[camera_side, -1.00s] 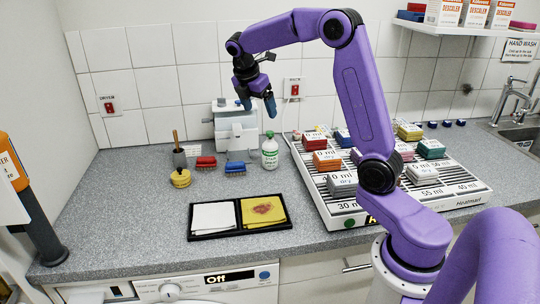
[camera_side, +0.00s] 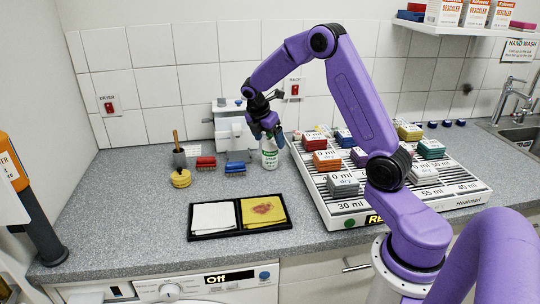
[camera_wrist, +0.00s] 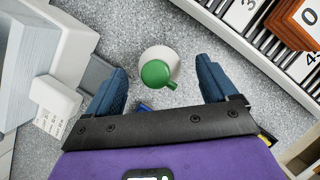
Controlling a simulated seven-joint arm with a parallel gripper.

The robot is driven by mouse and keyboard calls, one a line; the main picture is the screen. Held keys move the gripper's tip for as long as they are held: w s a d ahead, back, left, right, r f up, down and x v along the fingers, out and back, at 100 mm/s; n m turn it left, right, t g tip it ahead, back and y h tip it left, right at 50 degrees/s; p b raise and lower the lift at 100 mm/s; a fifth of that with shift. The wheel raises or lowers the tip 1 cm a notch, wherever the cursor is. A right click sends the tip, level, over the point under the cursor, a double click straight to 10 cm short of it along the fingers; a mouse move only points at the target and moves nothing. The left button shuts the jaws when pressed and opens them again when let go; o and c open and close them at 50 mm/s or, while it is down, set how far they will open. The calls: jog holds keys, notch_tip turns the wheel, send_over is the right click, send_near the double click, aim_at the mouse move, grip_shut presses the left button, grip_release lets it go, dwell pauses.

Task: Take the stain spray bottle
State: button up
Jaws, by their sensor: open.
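The stain spray bottle (camera_side: 269,155) is white with a green label and stands upright on the counter, left of the rack. In the wrist view its green cap (camera_wrist: 156,74) shows from above, between and a little ahead of my two blue fingers. My gripper (camera_side: 266,134) is open around the top of the bottle in the side view, and its fingers hide the cap there. In the wrist view a gap shows between the bottle and each finger of my gripper (camera_wrist: 160,90).
A grey-white machine (camera_side: 234,130) stands close behind and left. The slatted rack (camera_side: 350,205) with blocks is right. A black tray (camera_side: 240,231) with cloths lies in front.

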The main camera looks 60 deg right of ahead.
aim_at(270, 153)
jog(key=x, duration=0.4)
jog(key=shift+w+a+f, duration=0.1)
jog(key=shift+a+f, duration=0.05)
jog(key=shift+a, duration=0.1)
jog(key=c, duration=1.3)
jog(key=shift+c, duration=0.2)
